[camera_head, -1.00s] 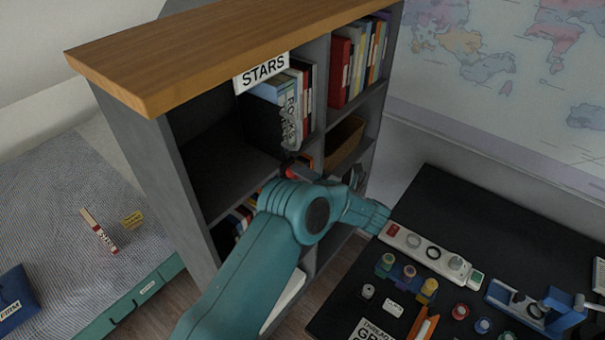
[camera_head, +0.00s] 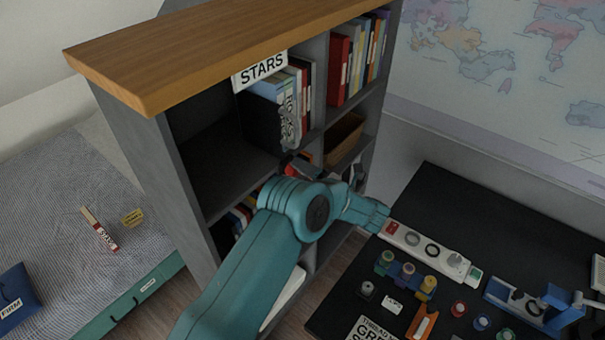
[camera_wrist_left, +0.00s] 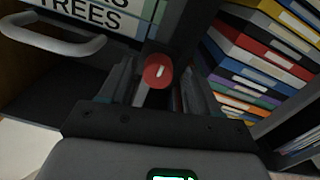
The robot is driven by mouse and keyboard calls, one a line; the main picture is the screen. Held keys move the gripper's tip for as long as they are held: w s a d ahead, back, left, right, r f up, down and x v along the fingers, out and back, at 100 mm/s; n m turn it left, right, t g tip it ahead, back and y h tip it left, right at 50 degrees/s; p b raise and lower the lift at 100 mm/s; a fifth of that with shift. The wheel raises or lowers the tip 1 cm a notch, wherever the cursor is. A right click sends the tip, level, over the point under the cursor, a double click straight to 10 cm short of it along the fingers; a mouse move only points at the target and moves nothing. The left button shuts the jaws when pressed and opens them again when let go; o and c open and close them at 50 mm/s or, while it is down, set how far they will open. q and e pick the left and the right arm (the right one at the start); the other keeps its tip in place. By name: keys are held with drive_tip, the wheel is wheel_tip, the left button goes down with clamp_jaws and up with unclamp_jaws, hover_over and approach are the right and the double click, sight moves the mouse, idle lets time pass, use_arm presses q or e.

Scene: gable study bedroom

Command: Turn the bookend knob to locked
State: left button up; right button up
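In the left wrist view a round red knob (camera_wrist_left: 158,71) with a short white mark sits between the two fingers of my left gripper (camera_wrist_left: 157,82). The mark looks slightly tilted from upright. Dark gaps show between the knob and the fingers, so the gripper looks open around it. In the head view my left gripper (camera_head: 296,162) is at the bookcase's middle shelf, mostly hidden behind my teal arm. A black block (camera_head: 260,121), perhaps the bookend, stands beside the books above. My right gripper is not in view.
The bookcase (camera_head: 160,150) has a wooden top and a STARS label (camera_head: 262,68). Books and a basket (camera_head: 344,138) fill nearby compartments. A black desk (camera_head: 440,195) with small items stands right, a bed (camera_head: 70,200) left. A TREES label (camera_wrist_left: 80,14) and handle (camera_wrist_left: 55,42) show close by.

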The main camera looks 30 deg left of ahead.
use_arm(q)
drive_tip(key=s+d+p, duration=0.1)
drive_tip(key=d, duration=1.5)
drive_tip(key=shift+s+d+f, duration=0.15)
drive_tip(key=shift+f, duration=0.15)
